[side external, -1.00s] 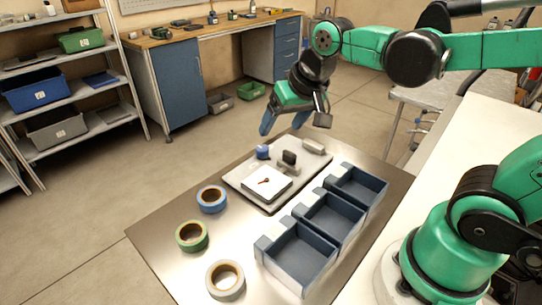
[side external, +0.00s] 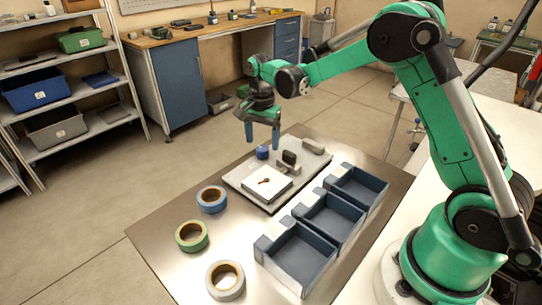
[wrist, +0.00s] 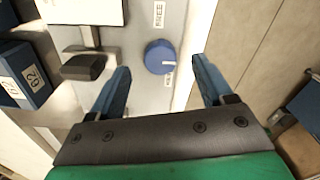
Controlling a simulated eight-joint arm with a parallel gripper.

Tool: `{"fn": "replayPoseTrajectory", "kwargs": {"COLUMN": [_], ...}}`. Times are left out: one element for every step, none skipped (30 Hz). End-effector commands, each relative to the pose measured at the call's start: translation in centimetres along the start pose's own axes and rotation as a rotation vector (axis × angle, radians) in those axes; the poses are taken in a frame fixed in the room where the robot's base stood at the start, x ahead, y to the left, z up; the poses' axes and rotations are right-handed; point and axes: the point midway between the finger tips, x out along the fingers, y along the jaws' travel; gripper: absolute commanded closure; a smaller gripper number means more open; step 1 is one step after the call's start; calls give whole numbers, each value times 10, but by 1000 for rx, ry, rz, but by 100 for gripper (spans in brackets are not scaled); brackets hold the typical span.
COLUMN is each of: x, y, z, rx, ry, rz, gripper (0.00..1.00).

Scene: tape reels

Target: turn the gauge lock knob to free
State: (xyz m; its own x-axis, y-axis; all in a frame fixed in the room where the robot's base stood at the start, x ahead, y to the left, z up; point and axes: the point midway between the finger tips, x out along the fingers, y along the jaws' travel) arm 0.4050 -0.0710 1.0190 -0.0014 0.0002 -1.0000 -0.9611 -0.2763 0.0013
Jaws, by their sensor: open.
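My gripper (side external: 262,142) points down above the knob. In the wrist view my gripper (wrist: 161,72) is open, its blue fingers left and right of the knob, with nothing held.
The plate also carries a white dial (side external: 266,184) with a needle, a dark block (side external: 289,157) and a grey block (side external: 313,146). Three blue bins (side external: 330,218) stand to the right. Blue (side external: 201,199), green (side external: 181,240) and grey (side external: 213,288) tape rolls lie in front.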

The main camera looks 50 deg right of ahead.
Motion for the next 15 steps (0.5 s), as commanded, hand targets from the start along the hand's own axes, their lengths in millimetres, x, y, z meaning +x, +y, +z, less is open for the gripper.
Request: {"fn": "replayPoseTrajectory", "kwargs": {"x": [8, 11, 16, 18, 21, 23, 24, 25, 26, 26, 26, 26, 26, 26, 26], "y": [0, 0, 0, 0, 0, 0, 0, 0, 0, 0, 0, 0, 0, 0, 0], "z": [0, 0, 0, 0, 0, 0, 0, 0, 0, 0, 0, 0, 0, 0, 0], "rx": [-1, -1, -1, -1, -1, -2, -2, -2, -2, -2, -2, -2, -2, -2, -2], "ry": [0, 0, 0, 1, 1, 1, 1, 1, 1, 1, 1, 1, 1, 1, 1], "rz": [-1, -1, -1, -1, -1, -1, -1, -1, -2, -2, -2, -2, -2, -2, -2], "gripper": [27, 27, 27, 27, 27, 27, 27, 27, 27, 27, 27, 27, 27, 27, 32]}}
